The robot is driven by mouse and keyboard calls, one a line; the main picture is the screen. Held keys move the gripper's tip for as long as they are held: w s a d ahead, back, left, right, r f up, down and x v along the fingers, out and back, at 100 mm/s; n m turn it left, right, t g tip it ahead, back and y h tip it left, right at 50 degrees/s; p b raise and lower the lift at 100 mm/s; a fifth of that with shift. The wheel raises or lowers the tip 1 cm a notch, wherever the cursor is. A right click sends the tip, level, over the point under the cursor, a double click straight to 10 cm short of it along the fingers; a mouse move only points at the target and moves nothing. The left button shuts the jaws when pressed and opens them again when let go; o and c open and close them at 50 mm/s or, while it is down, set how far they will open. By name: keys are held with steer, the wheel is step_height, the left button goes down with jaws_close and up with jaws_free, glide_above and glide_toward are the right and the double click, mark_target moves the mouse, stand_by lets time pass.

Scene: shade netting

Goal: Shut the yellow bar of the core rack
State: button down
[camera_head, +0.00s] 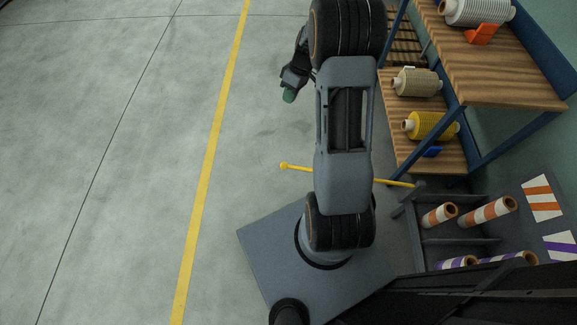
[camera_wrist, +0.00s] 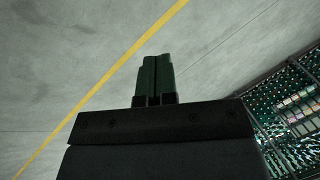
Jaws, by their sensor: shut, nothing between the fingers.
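The yellow bar (camera_head: 296,168) stands out from the core rack (camera_head: 408,208) in the head view. It reaches left over the floor, with a round knob at its free end, and my arm hides its middle. The rack holds striped cores, orange (camera_head: 488,212) and purple (camera_head: 456,263). The bar is not in the wrist view.
A wooden shelf (camera_head: 515,84) with blue posts and thread spools stands at the upper right. A yellow line (camera_head: 214,140) runs along the floor. The floor left of my arm is clear. A green net with coloured pieces (camera_wrist: 295,110) shows at the right of the wrist view.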

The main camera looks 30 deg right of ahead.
steer(key=d+f+n+y+b, duration=0.2)
steer(key=d+f+b, duration=0.2)
steer(key=f, duration=1)
steer(key=d+f+n+y+b, duration=0.1)
steer(key=d+f+b, duration=0.2)
steer(key=f, duration=1)
steer(key=s+a+f+b, duration=0.2)
steer(key=a+f, duration=0.5)
steer(key=a, duration=0.1)
steer(key=shift+s+a+f, duration=0.15)
steer(key=shift+s+a, duration=0.25)
